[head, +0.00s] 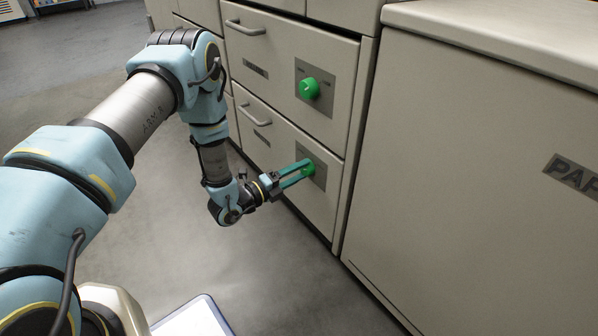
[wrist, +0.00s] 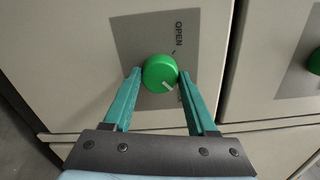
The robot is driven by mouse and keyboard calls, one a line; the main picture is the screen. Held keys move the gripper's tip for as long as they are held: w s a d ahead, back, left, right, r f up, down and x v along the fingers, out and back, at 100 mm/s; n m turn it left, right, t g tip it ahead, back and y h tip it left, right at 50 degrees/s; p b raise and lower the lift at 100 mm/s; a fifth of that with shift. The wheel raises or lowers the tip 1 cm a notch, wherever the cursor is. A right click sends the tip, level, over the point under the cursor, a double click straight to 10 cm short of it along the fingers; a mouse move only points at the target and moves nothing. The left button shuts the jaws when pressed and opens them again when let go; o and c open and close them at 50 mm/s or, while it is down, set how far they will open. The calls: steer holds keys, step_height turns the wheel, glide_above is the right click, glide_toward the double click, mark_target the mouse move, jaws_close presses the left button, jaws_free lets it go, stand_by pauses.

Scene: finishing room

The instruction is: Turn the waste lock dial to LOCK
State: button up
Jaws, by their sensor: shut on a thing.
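A round green dial (wrist: 158,73) sits on a grey plate (wrist: 137,35) on a lower drawer front. The word OPEN is printed sideways above the dial in the wrist view. The dial's white mark points to the lower right there, away from OPEN. A second label near the right finger is mostly hidden and unreadable. My gripper (wrist: 159,77) is shut on the dial, one finger on each side. In the head view my gripper (head: 303,171) reaches the lower drawer's dial (head: 309,167), partly covered by the fingers. Which drawer is waste cannot be read.
The upper drawer (head: 285,70) has another green dial (head: 312,88) and a bar handle (head: 246,29). The lower drawer's bar handle (head: 255,116) is left of my gripper. A large cabinet marked PAP (head: 574,176) stands right. Open floor (head: 270,270) lies in front.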

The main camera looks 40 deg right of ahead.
steer(key=o, duration=1.4)
steer(key=shift+c, duration=0.2)
steer(key=a+p, duration=0.2)
steer(key=a, duration=0.8)
steer(key=shift+w+a, duration=0.3)
steer(key=shift+a, duration=0.1)
steer(key=shift+w, duration=0.1)
